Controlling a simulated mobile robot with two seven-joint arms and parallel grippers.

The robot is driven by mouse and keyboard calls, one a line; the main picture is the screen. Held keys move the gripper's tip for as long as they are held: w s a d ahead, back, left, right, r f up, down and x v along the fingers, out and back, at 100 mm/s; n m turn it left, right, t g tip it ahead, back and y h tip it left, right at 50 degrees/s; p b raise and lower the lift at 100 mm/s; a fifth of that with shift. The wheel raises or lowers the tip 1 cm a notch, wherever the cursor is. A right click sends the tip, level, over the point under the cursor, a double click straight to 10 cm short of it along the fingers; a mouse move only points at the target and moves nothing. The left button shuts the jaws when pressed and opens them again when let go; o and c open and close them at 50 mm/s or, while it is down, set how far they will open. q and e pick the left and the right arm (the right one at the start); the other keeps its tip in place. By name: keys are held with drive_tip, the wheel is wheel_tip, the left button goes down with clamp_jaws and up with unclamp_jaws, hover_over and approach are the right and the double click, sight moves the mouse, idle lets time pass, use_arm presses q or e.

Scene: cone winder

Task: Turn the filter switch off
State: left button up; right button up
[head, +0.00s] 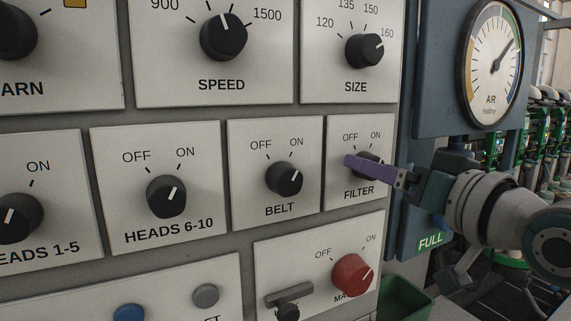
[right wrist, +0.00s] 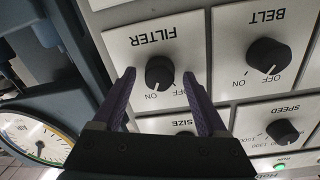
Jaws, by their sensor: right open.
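The filter switch is a black round knob (right wrist: 159,72) on a white plate labelled FILTER, with OFF and ON marks. In the right wrist view, which shows the panel upside down, its pale pointer line is toward ON. In the head view the knob (head: 371,156) is mostly hidden behind a purple finger. My right gripper (head: 350,161) reaches in from the right. It is open, with its purple fingertips (right wrist: 159,76) on either side of the knob in the wrist view. I cannot tell whether they touch it. My left gripper is not in view.
The BELT knob (head: 284,178) is left of the filter plate, the SIZE knob (head: 364,50) above, and a red knob (head: 352,274) below. A dark handle (head: 289,295) sticks out lower left. An AIR gauge (head: 492,66) is at the upper right.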

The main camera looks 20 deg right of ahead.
clamp_jaws()
idle(0.6)
